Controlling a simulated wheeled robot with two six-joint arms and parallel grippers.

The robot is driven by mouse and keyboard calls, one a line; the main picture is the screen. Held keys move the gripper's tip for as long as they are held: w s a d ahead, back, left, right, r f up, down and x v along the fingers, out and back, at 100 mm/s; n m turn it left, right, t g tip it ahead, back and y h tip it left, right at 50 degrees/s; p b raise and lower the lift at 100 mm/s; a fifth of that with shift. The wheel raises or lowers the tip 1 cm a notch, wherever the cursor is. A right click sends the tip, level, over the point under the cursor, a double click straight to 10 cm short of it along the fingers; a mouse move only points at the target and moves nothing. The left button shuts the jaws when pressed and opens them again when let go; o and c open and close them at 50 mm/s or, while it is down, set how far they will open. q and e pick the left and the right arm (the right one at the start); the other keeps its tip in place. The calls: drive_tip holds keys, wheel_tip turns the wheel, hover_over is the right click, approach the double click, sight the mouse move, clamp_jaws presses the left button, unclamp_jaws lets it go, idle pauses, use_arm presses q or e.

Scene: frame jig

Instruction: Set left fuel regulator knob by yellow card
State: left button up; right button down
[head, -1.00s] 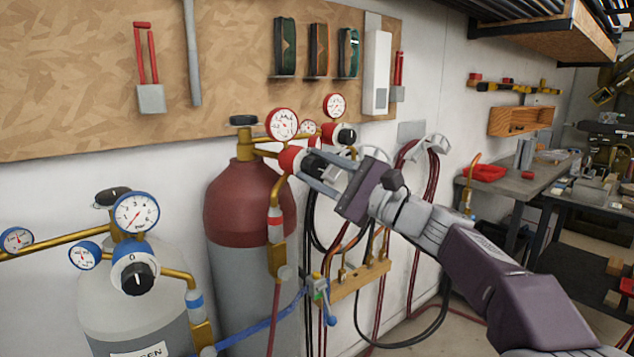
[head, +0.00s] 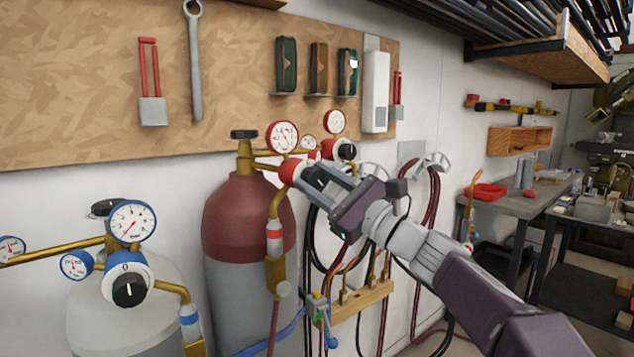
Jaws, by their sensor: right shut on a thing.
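The red-capped fuel regulator (head: 290,172) on the left is fitted to the dark red cylinder (head: 240,222), with a red-rimmed gauge (head: 282,137) above it. My right gripper (head: 319,181) is shut on its black knob, which its fingers mostly hide. The gauge needle and the knob's mark are too small to read surely. A second fuel regulator with a black knob (head: 347,151) and red-rimmed gauge (head: 335,121) sits just behind, to the right. I make out no yellow card. My left gripper is out of view.
A grey cylinder (head: 125,315) with a blue-rimmed gauge (head: 132,221) and black knob (head: 129,290) stands at the left. Hoses and a wooden holder (head: 350,300) hang below my right arm. A tool board (head: 235,80) is behind, a workbench (head: 520,200) at the right.

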drive_tip(key=shift+f, duration=0.15)
drive_tip(key=c, duration=0.9)
unclamp_jaws()
drive_tip(key=b+v, duration=0.1)
drive_tip(key=v, duration=0.8)
